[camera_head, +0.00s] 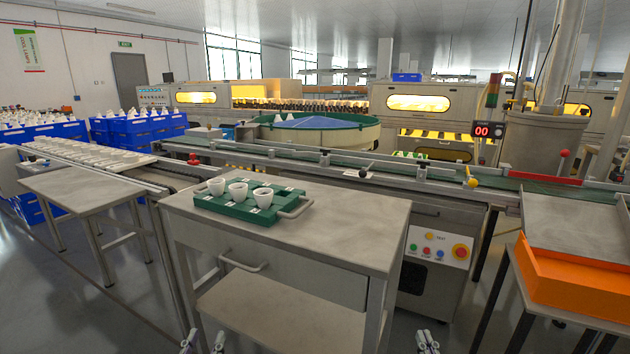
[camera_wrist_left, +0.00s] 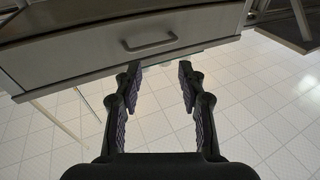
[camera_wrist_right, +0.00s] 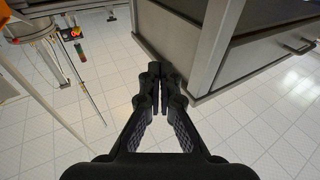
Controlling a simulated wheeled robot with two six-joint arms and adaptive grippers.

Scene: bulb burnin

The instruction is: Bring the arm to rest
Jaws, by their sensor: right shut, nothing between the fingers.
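My left gripper (camera_head: 204,341) shows at the bottom edge of the head view, low in front of the grey cart. In the left wrist view (camera_wrist_left: 158,75) its fingers are apart with nothing between them, below the cart's drawer handle. My right gripper (camera_head: 427,342) shows at the bottom edge of the head view, to the right of the cart. In the right wrist view (camera_wrist_right: 160,70) its fingertips are together and hold nothing, with floor and the cart's leg beyond. Most of both arms is out of the head view.
The grey cart (camera_head: 350,225) stands ahead, with a green tray (camera_head: 238,216) holding three white cups on top. A conveyor line (camera_head: 400,172) runs behind it. A control box (camera_head: 436,248) is right of the cart, and an orange bin (camera_head: 570,285) stands at the right. Floor is clear at lower left.

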